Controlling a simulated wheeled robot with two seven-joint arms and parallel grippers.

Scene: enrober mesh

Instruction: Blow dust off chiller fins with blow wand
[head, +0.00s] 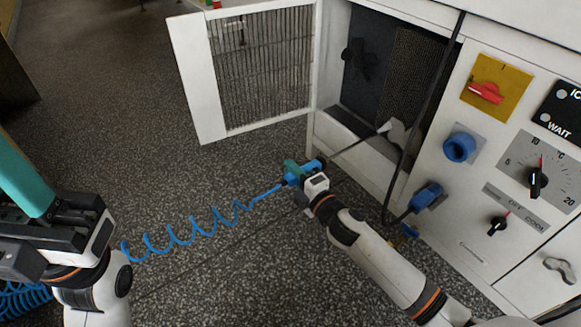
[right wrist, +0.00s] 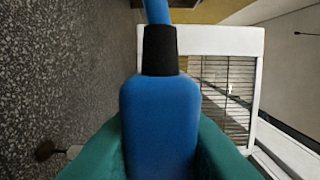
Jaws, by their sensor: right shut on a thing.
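My right gripper (head: 305,172) is shut on the blue handle of the blow wand (head: 290,180). The handle also fills the middle of the right wrist view (right wrist: 160,120), between teal fingers. The wand's thin tube runs up and right into the chiller's open bay, its far end near a pale patch (head: 398,132) that I cannot identify. The chiller fins (head: 415,68) are a brownish finned panel inside the bay, partly behind a dark cable. My left gripper (head: 25,185) is at the left edge, away from the chiller; its teal finger shows, and its opening is unclear.
The chiller's white grille door (head: 262,70) stands open to the left. A coiled blue hose (head: 190,235) runs from the wand across the speckled floor (head: 100,110). Right of the bay are a red switch (head: 487,93), a temperature dial (head: 536,180) and blue plugs (head: 426,195).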

